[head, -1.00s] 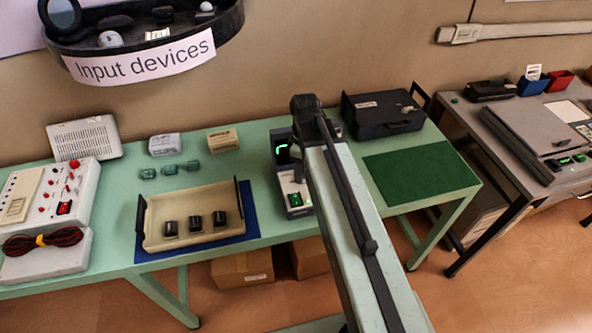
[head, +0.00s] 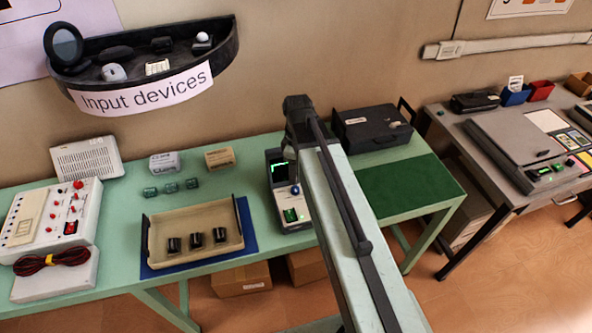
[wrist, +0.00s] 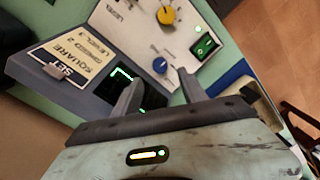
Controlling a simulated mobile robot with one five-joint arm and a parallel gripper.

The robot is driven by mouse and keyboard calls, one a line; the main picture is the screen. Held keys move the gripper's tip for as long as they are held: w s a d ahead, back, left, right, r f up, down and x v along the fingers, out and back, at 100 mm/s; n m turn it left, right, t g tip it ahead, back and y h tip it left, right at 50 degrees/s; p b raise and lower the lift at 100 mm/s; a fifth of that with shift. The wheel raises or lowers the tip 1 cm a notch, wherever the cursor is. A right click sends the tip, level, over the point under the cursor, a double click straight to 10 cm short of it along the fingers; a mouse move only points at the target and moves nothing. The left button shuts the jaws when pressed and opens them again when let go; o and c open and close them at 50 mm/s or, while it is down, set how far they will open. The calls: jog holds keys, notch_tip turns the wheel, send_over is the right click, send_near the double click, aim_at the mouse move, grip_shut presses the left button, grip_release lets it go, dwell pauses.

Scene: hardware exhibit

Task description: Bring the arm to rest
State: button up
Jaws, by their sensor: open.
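My arm (head: 350,220) reaches up from the lower right of the head view, over the green bench. Its far end hides the jaws there. In the wrist view my gripper (wrist: 160,76) is open, with its two fingers apart and nothing between them. Beyond the fingers is a grey bench instrument with a pale panel (wrist: 135,30). It has a yellow knob (wrist: 166,15), a blue knob (wrist: 160,65), a lit green switch (wrist: 206,44) and a dark screen with a green trace (wrist: 124,74). Whether the fingers touch it I cannot tell. In the head view the instrument (head: 305,213) is partly behind my arm.
Left of the instrument, a beige tray (head: 180,220) holds several dark parts on a blue mat. A black case (head: 370,128) and a green mat (head: 410,185) lie to the right. A curved wall shelf (head: 215,65) hangs at upper left. A grey table stands right.

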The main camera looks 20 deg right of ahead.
jog(key=s+a+m, duration=0.1)
jog(key=m, duration=0.2)
jog(key=s+m, duration=0.2)
jog(key=m, duration=0.2)
jog(key=s+a+m, duration=0.1)
jog(key=m, duration=0.3)
jog(key=shift+s+a+t, duration=0.25)
jog(key=shift+a+t, duration=0.05)
